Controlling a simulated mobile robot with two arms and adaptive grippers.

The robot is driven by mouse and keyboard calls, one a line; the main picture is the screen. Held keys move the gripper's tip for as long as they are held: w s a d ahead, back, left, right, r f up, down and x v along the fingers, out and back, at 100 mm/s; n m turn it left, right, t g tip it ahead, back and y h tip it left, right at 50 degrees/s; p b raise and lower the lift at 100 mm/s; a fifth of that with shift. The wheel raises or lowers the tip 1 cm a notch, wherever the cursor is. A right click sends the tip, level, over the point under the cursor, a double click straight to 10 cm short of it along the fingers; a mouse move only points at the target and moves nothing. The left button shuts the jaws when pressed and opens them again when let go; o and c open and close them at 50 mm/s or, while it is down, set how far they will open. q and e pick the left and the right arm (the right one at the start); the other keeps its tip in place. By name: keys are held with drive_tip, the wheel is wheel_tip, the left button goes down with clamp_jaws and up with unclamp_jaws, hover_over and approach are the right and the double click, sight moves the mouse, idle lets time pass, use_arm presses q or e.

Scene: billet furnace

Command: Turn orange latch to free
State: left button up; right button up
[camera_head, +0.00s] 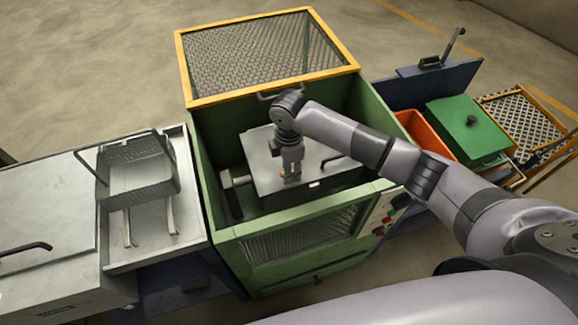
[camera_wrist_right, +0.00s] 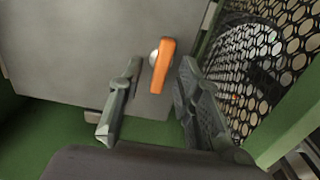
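The orange latch (camera_wrist_right: 163,66) is a short lever on a round pale pivot, on the face of a grey metal box (camera_wrist_right: 70,45). In the head view the grey box (camera_head: 262,158) sits inside the green cabinet, and the latch is mostly hidden by my right gripper (camera_head: 291,176). In the right wrist view my right gripper (camera_wrist_right: 155,95) is open, one finger on each side of the latch's lower end. I see no clear contact. The lever stands nearly upright in that view, slightly tilted. My left gripper is not in view.
The green cabinet (camera_head: 215,165) has an open yellow-framed mesh lid (camera_head: 262,55) and a mesh front panel close to my right gripper. A metal basket (camera_head: 135,160) stands on the left bench. An orange bin (camera_head: 425,130) and a green lidded box (camera_head: 470,130) stand right.

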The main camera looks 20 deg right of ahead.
drive_tip(key=shift+c, duration=0.6)
clamp_jaws()
